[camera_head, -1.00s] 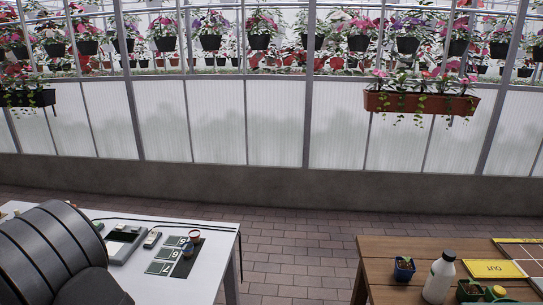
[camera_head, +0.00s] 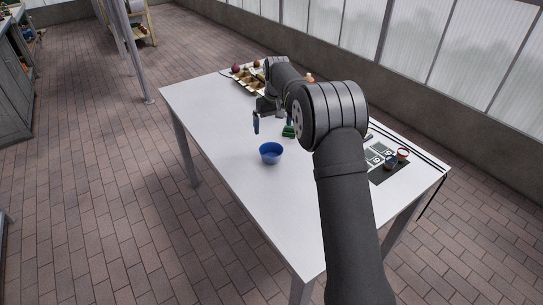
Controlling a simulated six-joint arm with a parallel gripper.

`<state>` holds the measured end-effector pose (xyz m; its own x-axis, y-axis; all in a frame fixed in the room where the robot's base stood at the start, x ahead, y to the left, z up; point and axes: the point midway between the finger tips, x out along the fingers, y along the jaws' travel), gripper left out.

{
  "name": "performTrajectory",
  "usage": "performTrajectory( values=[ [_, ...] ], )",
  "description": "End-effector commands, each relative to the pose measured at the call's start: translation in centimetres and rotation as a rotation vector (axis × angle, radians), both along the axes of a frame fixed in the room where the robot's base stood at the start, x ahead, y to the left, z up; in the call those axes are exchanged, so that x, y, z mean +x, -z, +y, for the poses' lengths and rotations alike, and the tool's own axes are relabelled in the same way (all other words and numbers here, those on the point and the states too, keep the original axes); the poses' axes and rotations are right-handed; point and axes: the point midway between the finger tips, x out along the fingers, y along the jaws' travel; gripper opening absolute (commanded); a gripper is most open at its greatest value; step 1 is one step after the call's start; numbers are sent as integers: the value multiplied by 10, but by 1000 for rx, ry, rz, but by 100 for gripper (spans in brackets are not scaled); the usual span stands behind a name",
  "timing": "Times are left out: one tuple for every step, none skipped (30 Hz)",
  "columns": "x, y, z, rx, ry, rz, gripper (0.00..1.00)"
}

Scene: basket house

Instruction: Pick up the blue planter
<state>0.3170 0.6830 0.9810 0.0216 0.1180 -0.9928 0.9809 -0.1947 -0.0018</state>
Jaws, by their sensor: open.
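A round blue bowl-shaped planter (camera_head: 270,153) stands upright on the white table (camera_head: 225,140), and its inside looks empty. A smaller dark blue pot (camera_head: 391,163) stands on a black mat at the right of the table. My gripper (camera_head: 264,112) is open above the table, beyond the bowl-shaped planter and apart from it. A narrow dark blue piece (camera_head: 256,122) shows at my gripper; I cannot tell if it is a finger or a separate thing. My arm hides part of the table's right side.
A green item (camera_head: 289,131) lies near my gripper. A tray with compartments (camera_head: 247,78) sits at the table's far end. The table's near left part is clear.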

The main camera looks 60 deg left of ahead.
Motion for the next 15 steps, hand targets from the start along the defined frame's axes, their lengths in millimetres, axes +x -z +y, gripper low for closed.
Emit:
performTrajectory(
  values=[
    [0, 13, 1, -3, 0, 1, 100],
    [0, 20, 2, -4, 0, 1, 100],
    [0, 29, 3, -4, 0, 1, 100],
    [0, 36, 3, -4, 0, 1, 100],
    [1, 42, 4, -4, 0, 1, 100],
    [1, 51, 5, -3, 0, 1, 100],
    [1, 57, 6, -4, 0, 1, 100],
    [1, 63, 7, -3, 0, 1, 100],
    [1, 70, 8, -2, 0, -1, 100],
    [1, 75, 8, -2, 0, -1, 100],
    [1, 79, 9, -2, 0, -1, 100],
    [2, 84, 10, -1, 0, -1, 100],
    [2, 86, 10, 0, 0, -1, 100],
    [2, 88, 11, 0, 0, -2, 100],
    [2, 91, 11, 0, 0, -2, 100]
  ],
)
